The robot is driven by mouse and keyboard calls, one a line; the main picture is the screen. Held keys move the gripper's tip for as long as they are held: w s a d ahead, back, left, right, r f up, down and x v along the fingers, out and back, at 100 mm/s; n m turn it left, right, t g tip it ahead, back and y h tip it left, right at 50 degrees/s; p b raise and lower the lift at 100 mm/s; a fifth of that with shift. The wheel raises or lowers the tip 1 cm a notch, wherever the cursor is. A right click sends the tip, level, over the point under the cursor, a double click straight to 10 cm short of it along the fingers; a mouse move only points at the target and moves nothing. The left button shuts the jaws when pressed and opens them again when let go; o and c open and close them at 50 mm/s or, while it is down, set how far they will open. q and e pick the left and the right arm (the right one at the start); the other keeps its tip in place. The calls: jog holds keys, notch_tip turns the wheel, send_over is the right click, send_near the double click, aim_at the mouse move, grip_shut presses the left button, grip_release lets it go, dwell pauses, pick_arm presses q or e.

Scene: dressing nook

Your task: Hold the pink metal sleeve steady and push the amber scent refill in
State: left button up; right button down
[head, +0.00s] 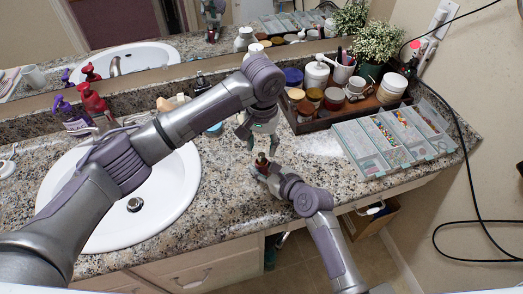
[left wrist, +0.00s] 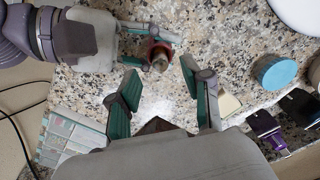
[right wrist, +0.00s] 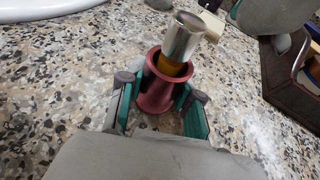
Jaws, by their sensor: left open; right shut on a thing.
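The pink metal sleeve (right wrist: 157,94) stands upright between the fingers of my right gripper (right wrist: 156,102), which is shut on it just above the counter. The amber scent refill (right wrist: 173,67) sits partly in the sleeve's mouth, its silver top (right wrist: 184,38) sticking out above and appearing to lean right in the right wrist view. How deep it sits is hidden by the rim. My left gripper (left wrist: 159,72) is open and empty above the sleeve (left wrist: 150,48) and refill (left wrist: 159,63), apart from them. In the head view the refill (head: 261,157) shows small below the left fingers.
The sink (head: 170,190) lies left of the grippers. A dark tray (head: 310,124) of jars and bottles and a clear compartment organizer (head: 352,140) stand at the right. A blue lid (left wrist: 276,72) and purple-capped bottle (left wrist: 268,130) lie near my left gripper. The counter's front edge is close.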

pick_arm(q)
jog(key=shift+r, duration=1.75)
pick_arm(e)
jog(key=c, duration=0.7)
grip_release()
